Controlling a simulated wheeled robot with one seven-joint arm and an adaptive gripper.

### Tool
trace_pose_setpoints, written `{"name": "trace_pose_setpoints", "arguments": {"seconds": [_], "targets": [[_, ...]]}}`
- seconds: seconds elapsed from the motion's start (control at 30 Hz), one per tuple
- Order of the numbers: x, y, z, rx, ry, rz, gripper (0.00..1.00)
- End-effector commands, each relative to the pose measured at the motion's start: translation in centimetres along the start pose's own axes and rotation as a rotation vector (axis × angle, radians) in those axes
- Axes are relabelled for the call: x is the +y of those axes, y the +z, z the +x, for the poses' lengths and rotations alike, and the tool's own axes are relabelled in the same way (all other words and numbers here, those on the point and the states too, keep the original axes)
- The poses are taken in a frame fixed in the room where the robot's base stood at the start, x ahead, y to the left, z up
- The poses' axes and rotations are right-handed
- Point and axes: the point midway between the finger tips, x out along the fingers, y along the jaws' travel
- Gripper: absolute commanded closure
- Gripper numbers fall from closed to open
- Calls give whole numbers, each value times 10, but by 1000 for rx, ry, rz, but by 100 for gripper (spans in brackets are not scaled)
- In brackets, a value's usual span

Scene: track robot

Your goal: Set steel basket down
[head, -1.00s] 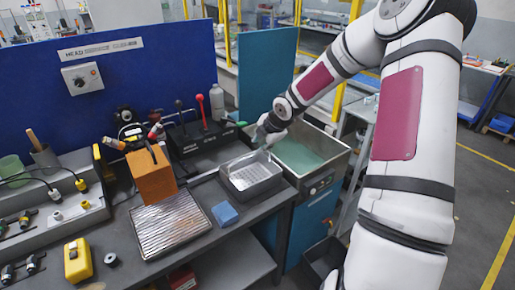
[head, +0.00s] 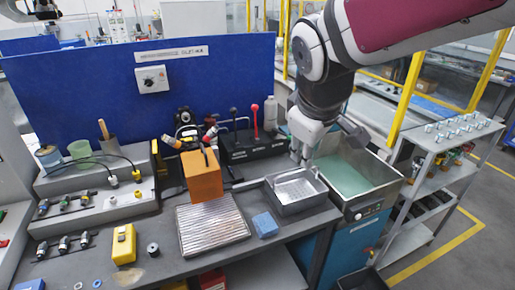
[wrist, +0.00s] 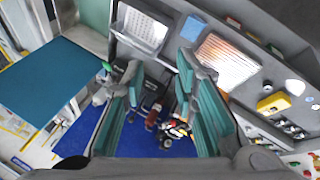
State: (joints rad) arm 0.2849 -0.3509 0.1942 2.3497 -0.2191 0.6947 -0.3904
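The steel basket (head: 302,192) sits upright on the dark bench, beside the steel tank (head: 395,180) with green liquid. My gripper (head: 300,160) points down at the basket's back edge, with its fingertips close to the rim. The head view does not show clearly whether they touch it. In the wrist view the teal-padded fingers (wrist: 160,68) are spread with an empty gap between them, and the basket (wrist: 145,28) lies beyond the tips. My gripper hides part of the basket's back edge in the head view.
A ribbed metal tray (head: 212,226), a blue block (head: 265,224) and an orange box (head: 202,176) stand left of the basket. A black unit with levers (head: 250,147) is behind. A grey shelf cart (head: 440,165) stands right of the tank.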

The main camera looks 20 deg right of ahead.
Motion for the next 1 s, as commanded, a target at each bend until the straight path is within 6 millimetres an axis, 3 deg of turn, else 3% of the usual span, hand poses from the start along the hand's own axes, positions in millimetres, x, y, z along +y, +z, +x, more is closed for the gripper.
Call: {"name": "trace_pose_setpoints", "arguments": {"seconds": [0.03,0.2,0.4,0.8,1.0], "targets": [[-13,8,-18,27,-12,71,73],[-53,37,-56,83,-109,316,73],[-80,57,-75,110,-209,473,73],[-85,60,-76,112,-227,501,73],[-85,46,-48,112,-226,500,73]]}}
